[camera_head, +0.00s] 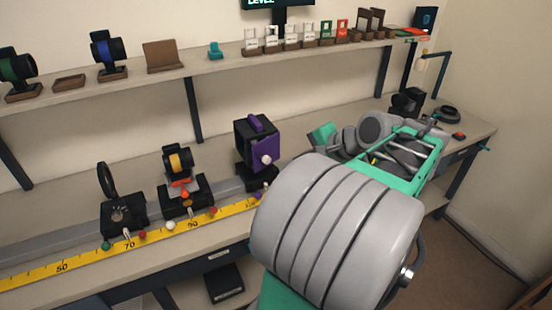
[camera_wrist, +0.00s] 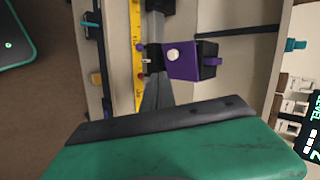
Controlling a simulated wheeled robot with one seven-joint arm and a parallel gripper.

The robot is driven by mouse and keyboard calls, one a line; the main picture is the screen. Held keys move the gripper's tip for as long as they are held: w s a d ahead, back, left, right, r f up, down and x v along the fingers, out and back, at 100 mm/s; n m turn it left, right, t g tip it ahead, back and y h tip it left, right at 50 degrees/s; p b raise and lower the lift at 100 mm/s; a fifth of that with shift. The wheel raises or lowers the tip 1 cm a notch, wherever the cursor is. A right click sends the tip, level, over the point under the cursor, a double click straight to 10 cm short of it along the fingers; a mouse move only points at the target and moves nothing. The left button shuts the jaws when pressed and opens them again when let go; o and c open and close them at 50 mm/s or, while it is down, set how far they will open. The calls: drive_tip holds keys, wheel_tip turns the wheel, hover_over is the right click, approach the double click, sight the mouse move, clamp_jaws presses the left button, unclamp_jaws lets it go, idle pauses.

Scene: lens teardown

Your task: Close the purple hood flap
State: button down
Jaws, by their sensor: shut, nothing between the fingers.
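The hood is a black box (camera_head: 242,140) with a purple flap (camera_head: 264,148) on its side and a white knob (camera_head: 266,160) on the flap. It stands on the rail of the bench, right of two other mounts. In the wrist view the purple flap (camera_wrist: 185,62) and white knob (camera_wrist: 173,55) show above my gripper (camera_wrist: 160,118). I cannot tell how far the flap stands from the box. My gripper is shut and empty, apart from the hood. In the head view its green end (camera_head: 322,136) is right of the hood, partly hidden by my arm.
A yellow scale (camera_head: 110,248) runs along the bench front. A yellow-ringed lens mount (camera_head: 180,162) and a round lens holder (camera_head: 108,180) stand left of the hood. A shelf (camera_head: 215,65) with small items runs behind. Black parts (camera_head: 406,100) sit at the far right bench end.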

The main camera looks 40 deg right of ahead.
sight(269, 161)
drive_tip(key=w+f, duration=0.1)
drive_tip(key=w, duration=0.2)
drive_tip(key=w+f, duration=0.2)
drive_tip(key=w, duration=0.1)
drive_tip(key=w+f, duration=0.2)
drive_tip(key=w, duration=0.2)
drive_tip(key=shift+a+f, duration=0.15)
drive_tip(key=shift+f, duration=0.05)
